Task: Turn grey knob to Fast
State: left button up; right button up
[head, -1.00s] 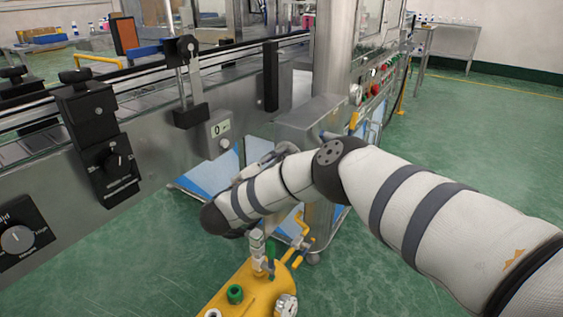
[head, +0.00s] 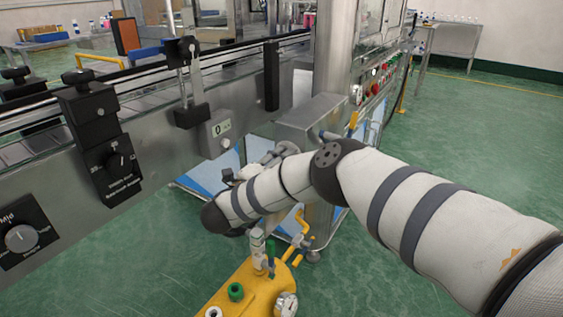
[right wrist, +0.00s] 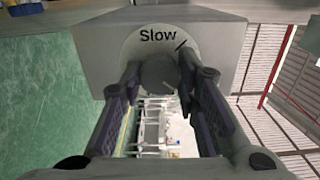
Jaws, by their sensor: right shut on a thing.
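The grey knob (right wrist: 158,72) sits on a round light dial plate below the word "Slow" in the right wrist view. A short dark mark lies on the plate at its upper right. The knob's housing is a grey metal box (right wrist: 85,45). My right gripper (right wrist: 158,80) has a dark finger on each side of the knob and is shut on it. In the head view my right gripper (head: 270,158) is partly hidden by my own arm, beneath a steel box (head: 312,118); the knob is hidden there. My left gripper is not in view.
The conveyor frame (head: 170,150) runs along the left with a black switch box (head: 117,162) and a "Mid" dial (head: 22,238). A yellow tank (head: 255,290) with valves and a gauge stands below my arm. Green floor (head: 460,130) is open at right.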

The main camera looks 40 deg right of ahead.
jog(key=shift+m, duration=0.5)
jog(key=o, duration=1.2)
jog(key=shift+c, duration=0.2)
jog(key=shift+a, duration=0.1)
jog(key=v, duration=1.2)
